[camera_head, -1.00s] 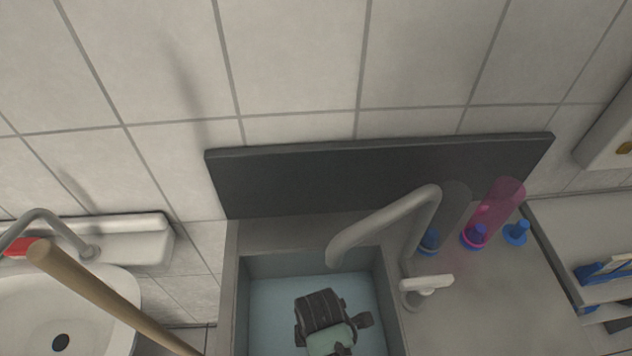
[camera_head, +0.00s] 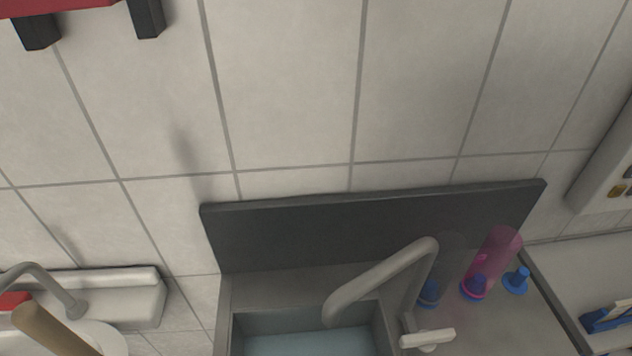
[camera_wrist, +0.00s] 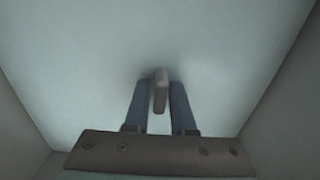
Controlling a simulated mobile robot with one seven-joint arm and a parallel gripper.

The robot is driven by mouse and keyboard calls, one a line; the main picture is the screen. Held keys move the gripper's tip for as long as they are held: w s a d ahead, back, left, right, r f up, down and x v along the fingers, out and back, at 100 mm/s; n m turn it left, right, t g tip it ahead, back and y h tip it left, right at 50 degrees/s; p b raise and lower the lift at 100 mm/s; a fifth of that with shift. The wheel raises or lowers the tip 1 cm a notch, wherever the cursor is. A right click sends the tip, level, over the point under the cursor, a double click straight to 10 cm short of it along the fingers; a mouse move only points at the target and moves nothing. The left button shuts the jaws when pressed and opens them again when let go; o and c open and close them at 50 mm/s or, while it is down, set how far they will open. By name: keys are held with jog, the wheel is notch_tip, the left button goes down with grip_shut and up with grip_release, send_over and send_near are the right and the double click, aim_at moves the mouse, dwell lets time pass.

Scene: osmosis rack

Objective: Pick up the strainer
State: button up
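In the wrist view, my gripper (camera_wrist: 161,92) has its two blue-grey fingers close together on either side of a small, narrow grey-brown piece (camera_wrist: 161,94). It looks shut on this piece, which seems to be the strainer, though its full shape is blurred and hidden. The fingers point at the pale floor of the sink basin (camera_wrist: 80,50). In the head view, the sink (camera_head: 270,321) shows only at the bottom edge. My gripper and the strainer are out of that view.
A grey faucet (camera_head: 385,275) arches over the sink, with a white handle (camera_head: 427,339) to its right. A pink tube (camera_head: 492,260) and several blue stands are on the right counter. A white washbasin (camera_head: 100,340) is at left. Sink walls flank my gripper.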

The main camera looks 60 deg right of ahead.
grip_shut()
jog(key=shift+r, duration=0.1)
